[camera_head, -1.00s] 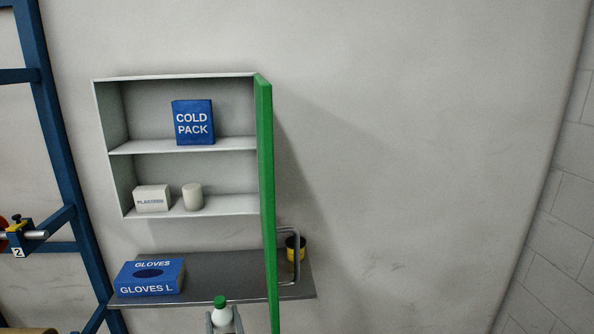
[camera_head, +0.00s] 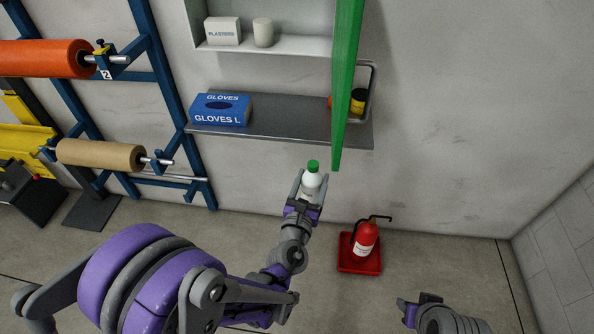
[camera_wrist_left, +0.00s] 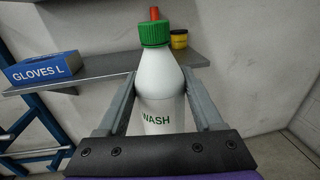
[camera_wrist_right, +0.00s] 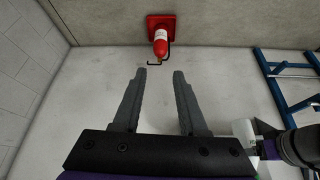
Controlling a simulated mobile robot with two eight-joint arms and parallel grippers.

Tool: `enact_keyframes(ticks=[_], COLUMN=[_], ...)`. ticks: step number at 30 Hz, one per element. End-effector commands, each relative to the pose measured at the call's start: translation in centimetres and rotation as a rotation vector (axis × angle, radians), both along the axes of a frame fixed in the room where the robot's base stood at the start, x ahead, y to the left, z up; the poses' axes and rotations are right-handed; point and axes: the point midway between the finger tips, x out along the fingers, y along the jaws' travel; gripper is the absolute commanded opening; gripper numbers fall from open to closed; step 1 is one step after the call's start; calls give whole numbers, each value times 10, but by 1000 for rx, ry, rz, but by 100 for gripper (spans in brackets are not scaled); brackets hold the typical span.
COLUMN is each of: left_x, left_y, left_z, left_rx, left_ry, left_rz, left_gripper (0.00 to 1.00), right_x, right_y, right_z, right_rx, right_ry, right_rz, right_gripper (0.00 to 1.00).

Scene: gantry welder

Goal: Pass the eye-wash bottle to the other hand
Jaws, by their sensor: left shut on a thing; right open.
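The eye-wash bottle (camera_head: 311,181) is white with a green cap. It is upright in my left gripper (camera_head: 312,186), in front of and below the shelf in the head view. My right gripper (camera_head: 420,300) is low at the right of the head view, apart from the bottle. In the right wrist view its fingers (camera_wrist_right: 156,85) are spread with nothing between them. A white and green thing, likely the bottle (camera_wrist_right: 245,135), shows at that view's right.
A grey shelf (camera_head: 270,132) holds a blue gloves box (camera_head: 220,110) and a yellow-black tub (camera_head: 358,101). A green cabinet door (camera_head: 346,80) juts out above the bottle. A red fire extinguisher (camera_head: 365,240) stands on the floor between my grippers.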

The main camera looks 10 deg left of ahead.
Motion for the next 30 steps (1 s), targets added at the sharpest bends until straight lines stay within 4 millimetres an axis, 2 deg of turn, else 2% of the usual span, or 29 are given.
enact_keyframes(ticks=[3, 7, 8, 11, 14, 16, 18, 20, 22, 24, 27, 30], left_x=[-4, -7, -7, -7, -7, -7, -7, -7, -7, -7, -7, -7], left_y=[-10, -15, -16, -16, -16, -16, -16, -16, -16, -16, -16, -15], left_z=[2, 3, 3, 3, 3, 3, 3, 3, 3, 3, 3, 3], left_rx=[1, 0, 0, 0, 0, 0, 0, 0, 0, 0, 0, 0], left_ry=[0, 2, 2, 2, 2, 2, 2, 2, 2, 1, 1, 1], left_rz=[-40, -60, -62, -63, -62, -62, -61, -61, -61, -61, -61, -61], left_gripper=[0, 0, 0, 0, 0, 0, 0, 0, 0, 0, 0, 0], right_x=[0, 7, 12, 40, 82, 114, 141, 159, 172, 177, 175, 168], right_y=[0, -1, -2, -5, -1, 11, 32, 56, 88, 121, 163, 191], right_z=[0, 2, 2, 10, 26, 42, 59, 74, 87, 97, 105, 107], right_rx=[0, -9, -17, -51, -81, -84, -62, -27, 31, 96, 186, 252], right_ry=[0, -23, -39, -139, -309, -455, -603, -719, -836, -925, -1004, -1041], right_rz=[0, -6, -9, -29, -37, -21, 19, 71, 149, 235, 351, 438], right_gripper=[44, 67, 69, 69, 69, 69, 69, 69, 69, 69, 69, 69])
